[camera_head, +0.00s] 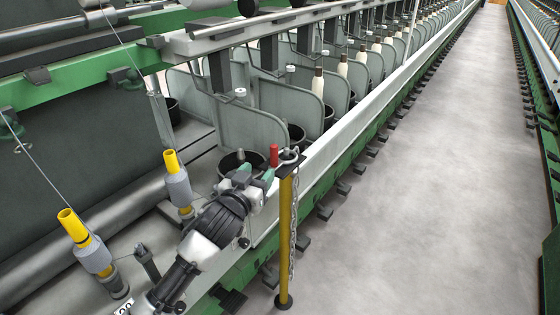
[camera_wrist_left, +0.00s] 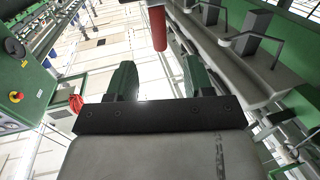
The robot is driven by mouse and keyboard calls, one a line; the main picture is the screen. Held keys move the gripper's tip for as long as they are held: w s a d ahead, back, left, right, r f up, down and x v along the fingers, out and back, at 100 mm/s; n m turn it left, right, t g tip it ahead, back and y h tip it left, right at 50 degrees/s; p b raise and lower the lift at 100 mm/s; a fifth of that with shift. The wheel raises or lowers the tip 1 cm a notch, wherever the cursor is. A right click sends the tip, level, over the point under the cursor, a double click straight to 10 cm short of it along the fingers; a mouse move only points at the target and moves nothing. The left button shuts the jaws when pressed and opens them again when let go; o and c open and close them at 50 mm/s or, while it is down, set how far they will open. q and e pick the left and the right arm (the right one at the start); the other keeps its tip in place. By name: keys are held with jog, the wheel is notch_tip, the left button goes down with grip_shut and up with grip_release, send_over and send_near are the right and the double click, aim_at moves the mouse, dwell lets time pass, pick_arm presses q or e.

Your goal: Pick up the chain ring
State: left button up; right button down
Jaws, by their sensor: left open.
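The chain ring (camera_head: 290,156) is a small grey ring at the top of a yellow post (camera_head: 285,240), with a chain (camera_head: 294,215) hanging down the post's right side. A red upright cylinder (camera_head: 274,155) stands just left of the ring. My left gripper (camera_head: 256,174) is open and empty, left of the post top and slightly lower in the picture, apart from the ring. In the left wrist view, its green fingers (camera_wrist_left: 160,80) are spread, with the red cylinder (camera_wrist_left: 158,28) beyond them. I cannot make out the ring in that view. My right gripper is not in view.
The spinning frame's grey dividers (camera_head: 290,103) and white rail (camera_head: 345,125) run away behind my gripper. Yellow-topped bobbins (camera_head: 90,250) stand at lower left. The grey aisle floor (camera_head: 430,190) right of the post is clear.

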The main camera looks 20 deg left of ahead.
aim_at(272, 158)
pick_arm(q)
jog(key=w, duration=0.3)
jog(key=w+d, duration=0.1)
jog(key=w, duration=0.5)
jog(key=shift+w+d+f, duration=0.15)
jog(key=shift+w+f, duration=0.05)
jog(key=shift+f, duration=0.15)
jog(key=shift+c, duration=0.5)
grip_shut()
